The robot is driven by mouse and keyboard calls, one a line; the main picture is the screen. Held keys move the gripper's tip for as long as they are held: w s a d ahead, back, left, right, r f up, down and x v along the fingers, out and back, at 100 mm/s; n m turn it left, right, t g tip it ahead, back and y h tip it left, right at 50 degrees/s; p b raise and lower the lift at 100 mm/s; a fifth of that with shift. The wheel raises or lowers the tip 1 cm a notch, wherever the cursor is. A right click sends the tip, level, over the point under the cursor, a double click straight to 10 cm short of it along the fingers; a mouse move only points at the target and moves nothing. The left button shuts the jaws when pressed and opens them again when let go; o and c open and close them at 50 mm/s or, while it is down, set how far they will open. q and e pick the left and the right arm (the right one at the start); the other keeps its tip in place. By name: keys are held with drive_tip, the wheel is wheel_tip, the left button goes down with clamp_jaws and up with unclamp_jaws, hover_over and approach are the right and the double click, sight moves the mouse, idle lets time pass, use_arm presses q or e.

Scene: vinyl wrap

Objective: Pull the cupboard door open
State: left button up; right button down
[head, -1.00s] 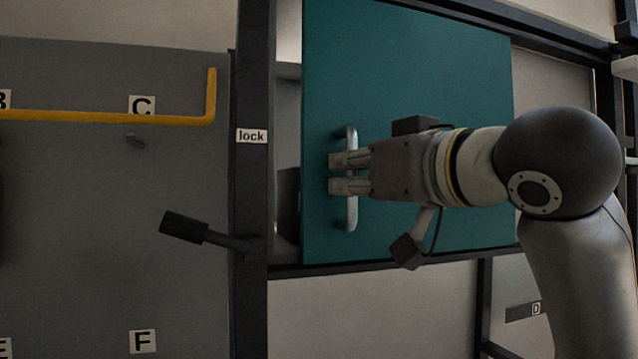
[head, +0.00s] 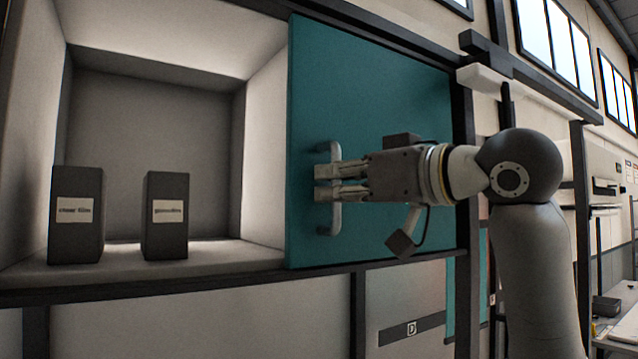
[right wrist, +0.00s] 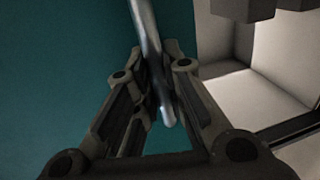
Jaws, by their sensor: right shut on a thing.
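The cupboard door is a flat teal panel (head: 400,110) in the middle of the head view. It stands to the right of an uncovered cupboard compartment (head: 160,110). A vertical silver bar handle (head: 334,220) is on the door's left part. My right gripper (head: 322,183) reaches in from the right, with its fingers shut on the middle of the handle. In the right wrist view the handle (right wrist: 147,40) runs between the two fingers, against the teal door (right wrist: 60,70). My left gripper is not in view.
Two dark labelled boxes, one at the left (head: 77,225) and one nearer the door (head: 166,225), stand on the compartment floor. A dark frame rail (head: 180,292) runs below the opening. Panel D (head: 411,329) is below the door. Shelving and a bench show at the far right.

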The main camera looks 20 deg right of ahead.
drive_tip(key=shift+w+d, duration=0.15)
drive_tip(key=shift+d, duration=0.25)
drive_tip(key=shift+w+d, duration=0.1)
drive_tip(key=shift+d, duration=0.2)
drive_tip(key=shift+w+d, duration=0.1)
drive_tip(key=shift+d, duration=0.1)
drive_tip(key=shift+r, duration=0.1)
drive_tip(key=c, duration=1.7)
unclamp_jaws()
drive_tip(key=shift+o, duration=1.1)
drive_tip(key=shift+d, duration=0.2)
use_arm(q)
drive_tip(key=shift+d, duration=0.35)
use_arm(e)
drive_tip(key=v, duration=1.2)
